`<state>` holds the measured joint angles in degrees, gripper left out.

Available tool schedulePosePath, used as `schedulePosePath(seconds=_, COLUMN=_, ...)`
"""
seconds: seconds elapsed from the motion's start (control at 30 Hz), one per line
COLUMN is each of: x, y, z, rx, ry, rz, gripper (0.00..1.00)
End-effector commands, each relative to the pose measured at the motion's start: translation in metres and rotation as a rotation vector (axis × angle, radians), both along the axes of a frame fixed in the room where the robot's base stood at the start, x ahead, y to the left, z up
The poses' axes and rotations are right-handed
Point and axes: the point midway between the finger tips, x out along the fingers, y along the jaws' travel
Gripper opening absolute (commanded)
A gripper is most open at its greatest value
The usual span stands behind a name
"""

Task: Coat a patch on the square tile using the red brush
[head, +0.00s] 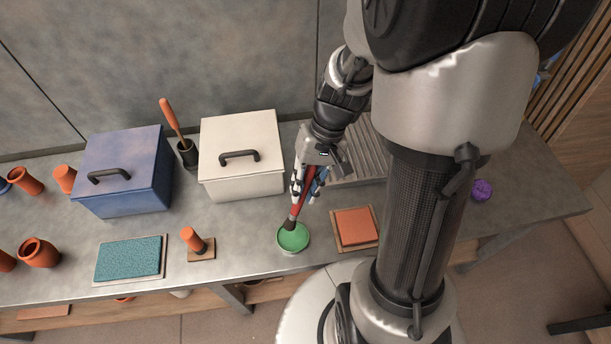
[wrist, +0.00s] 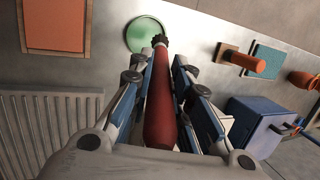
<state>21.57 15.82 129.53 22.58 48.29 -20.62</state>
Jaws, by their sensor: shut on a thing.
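My gripper (head: 304,182) is shut on the red brush (head: 297,207), which also shows in the wrist view (wrist: 160,100) lengthwise between the fingers. The brush tilts, its dark bristles pointing down at the green dish (head: 293,246). In the head view the bristle tip overlaps the dish's upper rim; I cannot tell whether it touches the green contents. The dish is also in the wrist view (wrist: 143,35), just past the bristles. The square orange tile (head: 355,226) lies on a wooden board right of the dish, and at top left in the wrist view (wrist: 57,24).
A white lidded box (head: 242,184) and a blue lidded box (head: 122,198) stand at the back. A teal pad (head: 130,258) and an orange cylinder on a small board (head: 193,240) lie left of the dish. A ribbed grey rack (head: 362,160) is behind the tile.

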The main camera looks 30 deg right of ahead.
Motion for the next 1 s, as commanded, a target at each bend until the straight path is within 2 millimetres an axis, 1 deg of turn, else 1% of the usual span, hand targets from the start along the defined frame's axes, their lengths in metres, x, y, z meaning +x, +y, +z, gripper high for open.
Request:
schedulePosePath(seconds=0.17, x=0.000, y=0.000, z=-0.011, rx=0.000, ry=0.001, rz=0.000, gripper=0.00)
schedulePosePath(seconds=0.5, x=0.000, y=0.000, z=-0.047, rx=-0.001, ry=0.001, rz=0.001, gripper=0.00)
schedulePosePath(seconds=0.6, x=0.000, y=0.000, z=-0.055, rx=-0.001, ry=0.001, rz=0.001, gripper=0.00)
schedulePosePath(seconds=0.73, x=0.000, y=0.000, z=-0.059, rx=-0.001, ry=0.000, rz=0.001, gripper=0.00)
schedulePosePath(seconds=1.0, x=0.000, y=0.000, z=-0.058, rx=-0.001, ry=0.000, rz=0.001, gripper=0.00)
